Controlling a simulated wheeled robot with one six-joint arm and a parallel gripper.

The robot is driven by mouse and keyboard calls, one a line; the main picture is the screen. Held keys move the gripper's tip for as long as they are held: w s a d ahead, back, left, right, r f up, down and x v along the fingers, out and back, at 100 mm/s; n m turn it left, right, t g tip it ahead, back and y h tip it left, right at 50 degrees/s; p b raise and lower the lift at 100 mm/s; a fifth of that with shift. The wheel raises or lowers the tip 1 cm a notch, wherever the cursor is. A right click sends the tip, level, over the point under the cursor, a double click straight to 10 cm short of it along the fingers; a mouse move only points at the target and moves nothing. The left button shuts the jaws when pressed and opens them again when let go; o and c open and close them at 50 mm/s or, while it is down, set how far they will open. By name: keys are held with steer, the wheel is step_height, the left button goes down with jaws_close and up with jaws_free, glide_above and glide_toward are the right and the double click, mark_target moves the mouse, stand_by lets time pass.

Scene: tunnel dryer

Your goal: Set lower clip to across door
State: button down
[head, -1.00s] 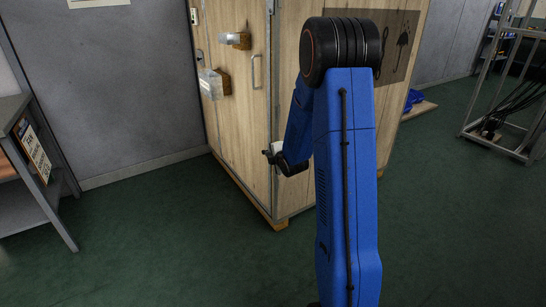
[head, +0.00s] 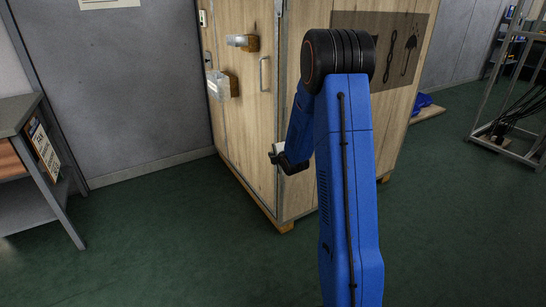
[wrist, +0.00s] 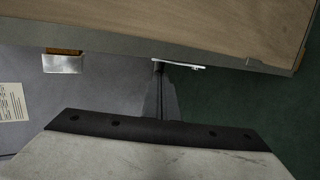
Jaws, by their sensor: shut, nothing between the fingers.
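The wooden cabinet's door (head: 240,120) is on its left face and looks closed. Two fittings with wooden blocks stick out from it: an upper one (head: 240,42) and a lower, bulkier pale one (head: 213,86). I cannot tell for sure which fitting is the lower clip. My gripper (head: 272,157) is low by the cabinet's near corner, well below both fittings. In the wrist view my narrow, shut fingers (wrist: 160,72) end close to a thin pale bar (wrist: 180,65) on the cabinet edge; contact is unclear. A metal-and-wood fitting (wrist: 62,62) shows left of them.
A slim door handle (head: 264,74) is right of the fittings. A grey shelf table (head: 30,115) stands at far left, a metal rack (head: 510,90) at far right. Green floor (head: 160,235) is clear in front of the cabinet. My blue arm hides part of its right face.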

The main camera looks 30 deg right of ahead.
steer(key=shift+w+g, duration=0.3)
steer(key=shift+g, duration=1)
steer(key=shift+w+a+f, duration=0.1)
steer(key=shift+w+f, duration=0.3)
steer(key=shift+w, duration=0.5)
steer(key=shift+w+d+f, duration=0.1)
steer(key=shift+w+f, duration=0.25)
steer(key=shift+w, duration=0.5)
steer(key=shift+w+a+f, duration=0.1)
steer(key=shift+w+f, duration=0.3)
steer(key=shift+w, duration=0.5)
steer(key=shift+w+f, duration=0.1)
steer(key=s+a+r, duration=0.1)
steer(key=s+r, duration=0.1)
steer(key=r, duration=0.4)
steer(key=s+a+r, duration=0.1)
steer(key=s+r, duration=0.1)
steer(key=r, duration=0.4)
steer(key=shift+s+r, duration=0.4)
